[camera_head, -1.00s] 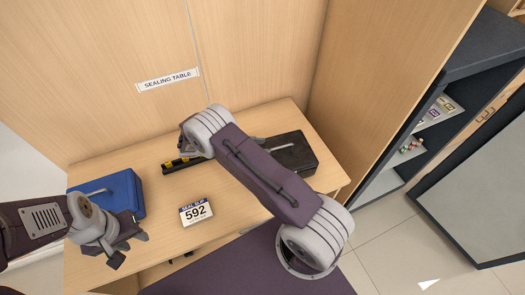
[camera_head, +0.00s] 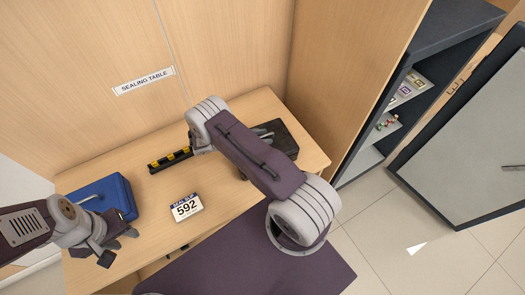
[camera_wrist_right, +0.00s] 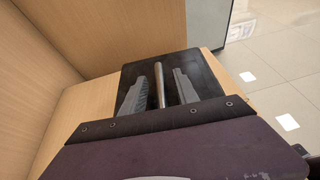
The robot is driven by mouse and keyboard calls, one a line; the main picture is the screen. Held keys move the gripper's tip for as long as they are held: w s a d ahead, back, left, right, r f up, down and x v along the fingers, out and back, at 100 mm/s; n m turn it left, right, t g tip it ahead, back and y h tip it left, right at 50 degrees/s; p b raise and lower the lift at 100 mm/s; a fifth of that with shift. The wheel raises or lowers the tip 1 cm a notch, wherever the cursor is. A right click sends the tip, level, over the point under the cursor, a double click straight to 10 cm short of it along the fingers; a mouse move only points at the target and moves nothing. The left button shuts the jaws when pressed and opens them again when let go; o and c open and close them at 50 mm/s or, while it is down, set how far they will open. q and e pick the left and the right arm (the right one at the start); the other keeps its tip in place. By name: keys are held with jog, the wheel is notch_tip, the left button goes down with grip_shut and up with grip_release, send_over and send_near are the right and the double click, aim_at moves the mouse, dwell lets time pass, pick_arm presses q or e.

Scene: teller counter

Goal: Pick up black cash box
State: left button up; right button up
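The black cash box (camera_head: 282,138) lies on the right part of the sealing table, partly hidden behind my right arm in the head view. In the right wrist view the black cash box (camera_wrist_right: 205,68) has a silver bar handle (camera_wrist_right: 159,84) on its lid. My right gripper (camera_wrist_right: 159,86) is over the lid, with its two fingers apart, one on each side of the handle; I cannot tell whether they touch it. My left gripper (camera_head: 118,247) is by the blue cash box at the table's left front; its fingers look apart and empty.
A blue cash box (camera_head: 118,192) stands at the left of the table (camera_head: 225,185). A white slip marked 592 (camera_head: 186,207) and a black and yellow tray (camera_head: 170,160) lie between the boxes. A wooden panel and dark shelf (camera_head: 395,125) stand right.

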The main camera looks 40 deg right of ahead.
grip_shut()
jog(key=shift+a, duration=0.1)
dwell(1.2)
jog(key=shift+r, duration=0.15)
